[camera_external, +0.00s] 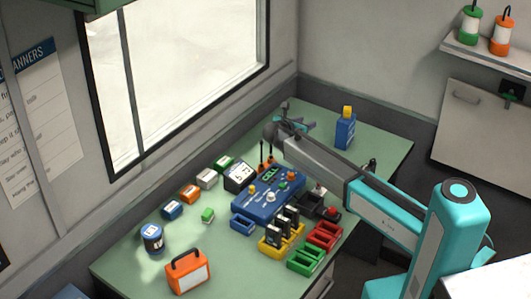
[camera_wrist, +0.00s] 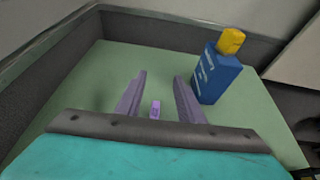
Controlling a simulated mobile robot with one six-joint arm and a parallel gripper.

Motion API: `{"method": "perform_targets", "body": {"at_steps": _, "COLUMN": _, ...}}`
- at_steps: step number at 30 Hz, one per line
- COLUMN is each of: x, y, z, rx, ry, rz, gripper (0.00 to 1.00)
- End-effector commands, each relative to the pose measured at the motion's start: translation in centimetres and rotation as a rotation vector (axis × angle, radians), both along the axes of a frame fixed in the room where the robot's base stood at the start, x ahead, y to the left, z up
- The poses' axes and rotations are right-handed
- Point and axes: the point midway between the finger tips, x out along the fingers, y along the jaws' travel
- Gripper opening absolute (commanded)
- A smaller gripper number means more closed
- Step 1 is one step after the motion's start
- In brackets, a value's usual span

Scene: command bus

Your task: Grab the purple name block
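The small purple name block (camera_wrist: 155,110) shows in the wrist view, between the two fingers of my gripper (camera_wrist: 161,78) and low in the gap. My gripper is open, with a clear space on each side of the block. I cannot tell how far above the table the fingers are. In the external view my gripper (camera_external: 305,124) is over the far end of the green table, and I cannot make out the purple block there.
A blue bottle with a yellow cap (camera_external: 345,130) stands close to the right of my gripper; it also shows in the wrist view (camera_wrist: 217,75). A blue control panel (camera_external: 268,196), colored trays and an orange case (camera_external: 188,274) fill the nearer table (camera_external: 130,260). A wall borders the far edge.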

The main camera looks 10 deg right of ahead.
Motion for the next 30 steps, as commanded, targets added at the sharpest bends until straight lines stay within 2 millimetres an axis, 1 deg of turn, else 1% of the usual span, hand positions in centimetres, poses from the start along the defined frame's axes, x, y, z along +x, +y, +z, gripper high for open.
{"method": "perform_targets", "body": {"at_steps": 8, "x": 0.0, "y": 0.0, "z": 0.0, "rx": 0.000, "ry": -0.002, "rz": -0.002, "gripper": 0.34}}
{"method": "perform_targets", "body": {"at_steps": 13, "x": 0.0, "y": 0.0, "z": -0.8, "rx": 0.000, "ry": -0.002, "rz": -0.002, "gripper": 0.34}}
{"method": "perform_targets", "body": {"at_steps": 21, "x": 0.0, "y": 0.0, "z": -3.0, "rx": 0.000, "ry": -0.001, "rz": -0.003, "gripper": 0.34}}
{"method": "perform_targets", "body": {"at_steps": 24, "x": 0.0, "y": 0.0, "z": -3.3, "rx": 0.001, "ry": -0.002, "rz": -0.002, "gripper": 0.34}}
{"method": "perform_targets", "body": {"at_steps": 30, "x": 0.0, "y": 0.0, "z": -3.4, "rx": 0.001, "ry": -0.002, "rz": -0.002, "gripper": 0.34}}
